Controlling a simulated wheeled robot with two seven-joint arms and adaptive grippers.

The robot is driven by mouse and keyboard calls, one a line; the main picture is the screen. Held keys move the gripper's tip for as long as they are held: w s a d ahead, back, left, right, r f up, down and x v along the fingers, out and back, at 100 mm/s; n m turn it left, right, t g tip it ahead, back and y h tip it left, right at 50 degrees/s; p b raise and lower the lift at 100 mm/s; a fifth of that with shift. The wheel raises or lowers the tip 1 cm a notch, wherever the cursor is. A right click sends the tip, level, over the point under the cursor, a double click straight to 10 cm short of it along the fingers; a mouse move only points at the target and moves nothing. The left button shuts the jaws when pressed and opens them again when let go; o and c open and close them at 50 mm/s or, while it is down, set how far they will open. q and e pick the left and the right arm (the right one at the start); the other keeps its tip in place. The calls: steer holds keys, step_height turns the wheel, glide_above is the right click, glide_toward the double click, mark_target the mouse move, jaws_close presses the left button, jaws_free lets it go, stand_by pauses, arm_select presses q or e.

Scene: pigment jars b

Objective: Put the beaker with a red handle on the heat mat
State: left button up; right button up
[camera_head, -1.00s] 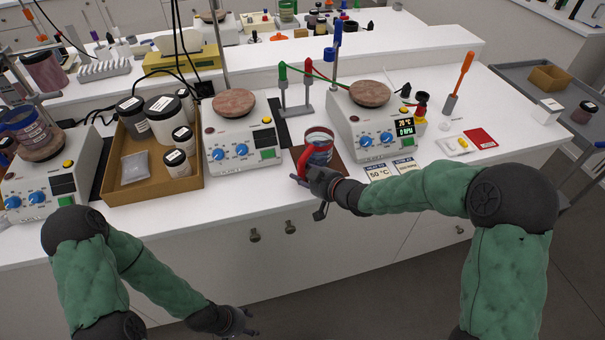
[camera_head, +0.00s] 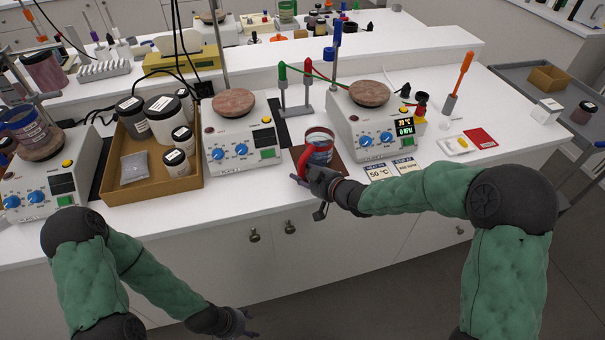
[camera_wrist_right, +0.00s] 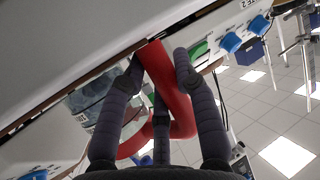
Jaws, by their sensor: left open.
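The beaker with a red handle (camera_head: 319,148) stands upright at the bench's front edge, between two hotplates. It is over the dark brown heat mat (camera_head: 337,168), and I cannot tell whether its base touches it. My right gripper (camera_head: 308,180) is at the beaker's front, at the handle. In the right wrist view, the fingers of the right gripper (camera_wrist_right: 160,75) close around the red handle (camera_wrist_right: 168,80); the beaker's glass is partly hidden behind them. My left gripper (camera_head: 248,325) is open and empty, low in front of the bench.
A hotplate (camera_head: 238,148) stands left of the mat and another (camera_head: 375,125) right of it. A brown tray (camera_head: 150,190) holds several jars. Two label cards (camera_head: 380,172) lie right of the mat. A small stand (camera_head: 294,110) is behind the beaker.

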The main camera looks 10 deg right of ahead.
steer(key=o, duration=0.4)
steer(key=shift+s+a+f, duration=0.1)
steer(key=shift+s+f, duration=0.1)
steer(key=shift+f, duration=0.65)
steer(key=shift+o, duration=0.2)
steer(key=shift+g, duration=0.3)
steer(key=shift+s, duration=0.1)
steer(key=shift+w+r+v, duration=0.1)
steer(key=shift+r+v, duration=0.05)
steer(key=shift+v, duration=1.2)
steer(key=shift+w+r+v, duration=0.1)
steer(key=shift+r+v, duration=0.05)
steer(key=shift+v, duration=1.15)
steer(key=shift+w+r+v, duration=0.1)
steer(key=shift+r+v, duration=0.1)
steer(key=shift+v, duration=1.15)
